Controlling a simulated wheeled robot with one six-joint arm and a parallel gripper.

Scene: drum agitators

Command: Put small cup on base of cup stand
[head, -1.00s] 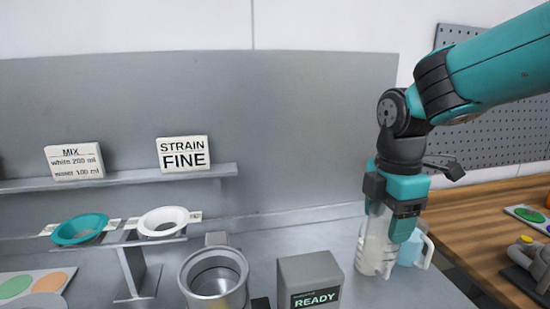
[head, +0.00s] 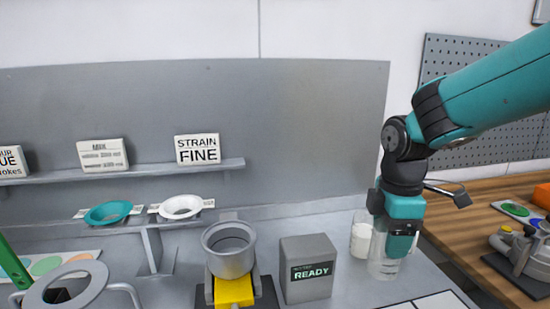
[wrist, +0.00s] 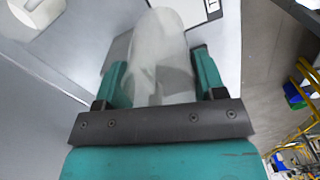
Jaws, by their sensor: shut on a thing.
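My gripper (head: 390,245) is at the right end of the grey bench, pointing down, shut on a clear cup (head: 382,266). In the wrist view the cup (wrist: 155,45) looks pale and translucent between the two teal fingers. Whether its bottom touches the bench is unclear. A second clear cup (head: 361,240) with white content stands just left of and behind my gripper. A grey open-topped drum (head: 230,262) sits on a dark base with a yellow part (head: 234,291), left of the READY box. I cannot tell which item is the cup stand.
The grey READY box (head: 307,280) stands between the drum and my gripper. A teal funnel (head: 108,212) and a white funnel (head: 181,205) rest on a rack at the left. A grey ring with handles (head: 40,297) is at the front left. A wooden counter (head: 475,205) is at right.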

